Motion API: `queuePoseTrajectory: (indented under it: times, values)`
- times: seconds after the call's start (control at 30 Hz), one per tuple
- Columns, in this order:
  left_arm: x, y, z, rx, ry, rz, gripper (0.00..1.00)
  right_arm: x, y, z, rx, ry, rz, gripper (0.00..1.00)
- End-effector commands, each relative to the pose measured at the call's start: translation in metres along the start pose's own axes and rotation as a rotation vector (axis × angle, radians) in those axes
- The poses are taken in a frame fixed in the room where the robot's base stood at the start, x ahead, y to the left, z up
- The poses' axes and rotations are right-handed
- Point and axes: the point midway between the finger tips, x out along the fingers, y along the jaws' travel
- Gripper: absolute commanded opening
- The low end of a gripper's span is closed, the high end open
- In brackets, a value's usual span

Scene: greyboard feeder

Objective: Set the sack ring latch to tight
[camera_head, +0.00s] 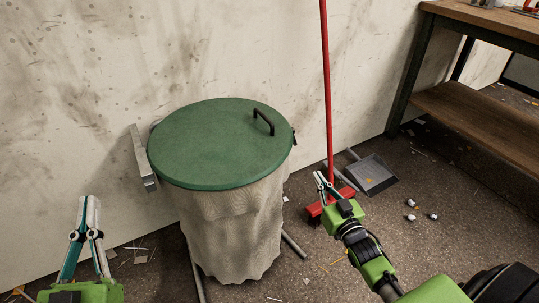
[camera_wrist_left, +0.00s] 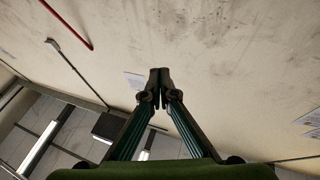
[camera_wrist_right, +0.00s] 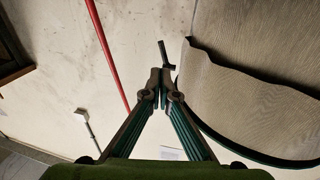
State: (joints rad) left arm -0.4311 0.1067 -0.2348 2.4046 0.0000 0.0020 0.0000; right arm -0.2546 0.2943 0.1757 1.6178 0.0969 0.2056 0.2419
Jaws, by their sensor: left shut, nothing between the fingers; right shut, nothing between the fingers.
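The sack holder with its pale sack (camera_head: 232,232) and round green lid (camera_head: 215,135) stands in the middle of the head view. A small dark part, probably the ring latch (camera_head: 294,137), sticks out at the lid's right edge; its setting is too small to read. In the right wrist view a short dark lever (camera_wrist_right: 165,54) shows just past the fingertips, left of the sack (camera_wrist_right: 235,85); I cannot tell if they touch. My right gripper (camera_head: 320,178) is shut and empty, right of the sack. My left gripper (camera_head: 90,202) is shut and empty at lower left.
A red broom (camera_head: 327,90) leans against the wall behind my right gripper, with a grey dustpan (camera_head: 371,174) beside it. A workbench (camera_head: 490,27) stands at upper right. A metal bar (camera_head: 142,158) is left of the lid. Scraps and small balls (camera_head: 411,203) litter the floor.

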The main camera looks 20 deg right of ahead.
Motion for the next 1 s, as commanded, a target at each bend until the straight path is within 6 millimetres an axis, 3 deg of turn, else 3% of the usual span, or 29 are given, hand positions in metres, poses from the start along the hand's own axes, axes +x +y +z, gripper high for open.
queuePoseTrajectory:
  times: [0.13,0.57,1.0]
  values:
    - [-0.002,0.0,-0.01,-0.001,0.027,0.001,0.0,0.001,0.001,-0.006,0.001,0.022,-0.001,0.0]
    - [-0.002,0.001,-0.015,-0.001,0.053,0.002,0.0,0.006,0.001,-0.007,0.001,0.023,-0.002,0.0]
    - [-0.021,0.008,-0.086,-0.017,0.41,0.017,0.0,0.052,0.001,-0.006,0.001,0.023,-0.002,0.0]
